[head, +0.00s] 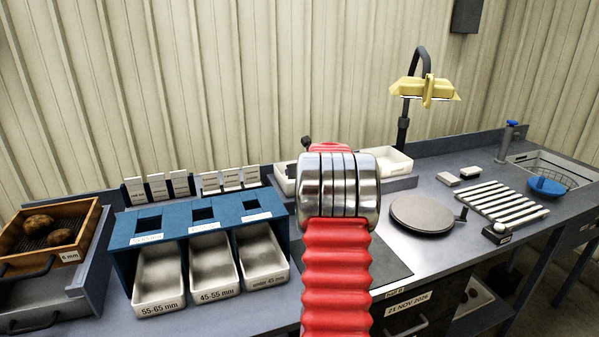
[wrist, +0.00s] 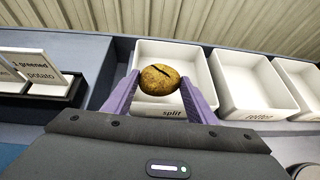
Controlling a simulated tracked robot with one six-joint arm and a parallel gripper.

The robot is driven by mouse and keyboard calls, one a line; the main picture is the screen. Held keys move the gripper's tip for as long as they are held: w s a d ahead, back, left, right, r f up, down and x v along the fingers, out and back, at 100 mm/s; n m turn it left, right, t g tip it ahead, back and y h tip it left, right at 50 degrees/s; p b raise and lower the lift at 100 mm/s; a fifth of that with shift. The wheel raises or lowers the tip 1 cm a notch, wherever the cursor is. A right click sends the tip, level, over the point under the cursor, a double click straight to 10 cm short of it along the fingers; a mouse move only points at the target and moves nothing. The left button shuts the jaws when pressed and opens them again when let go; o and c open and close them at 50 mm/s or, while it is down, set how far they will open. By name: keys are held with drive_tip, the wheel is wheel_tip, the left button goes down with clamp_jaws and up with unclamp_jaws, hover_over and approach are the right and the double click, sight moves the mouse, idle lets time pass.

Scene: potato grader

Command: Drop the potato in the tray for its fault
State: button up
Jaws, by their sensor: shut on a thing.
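My gripper (wrist: 160,79) is shut on a potato (wrist: 158,84), one purple finger at each side of it. The potato is brown and round, with a dark slit-like crack across its skin. In the wrist view it shows against the white tray labelled "split" (wrist: 151,50), near that tray's front wall; its height above the tray is hard to judge. The tray to the right, labelled "rotten" (wrist: 250,112), looks empty. A third white tray (wrist: 311,75) is cut off at the right edge. In the head view my arm hides the gripper and the potato.
A card stand reading "greened potato" (wrist: 40,75) is left of the split tray. In the head view, a blue sizing stand (head: 122,235) with white bins and a wooden box (head: 92,219) of potatoes are left. A round grey plate (head: 422,214) and yellow lamp (head: 425,90) are right.

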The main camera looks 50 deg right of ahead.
drive_tip(key=shift+f, duration=0.5)
drive_tip(key=o, duration=1.2)
drive_tip(key=shift+r, duration=0.7)
drive_tip(key=v, duration=1.2)
drive_tip(key=shift+f, duration=0.1)
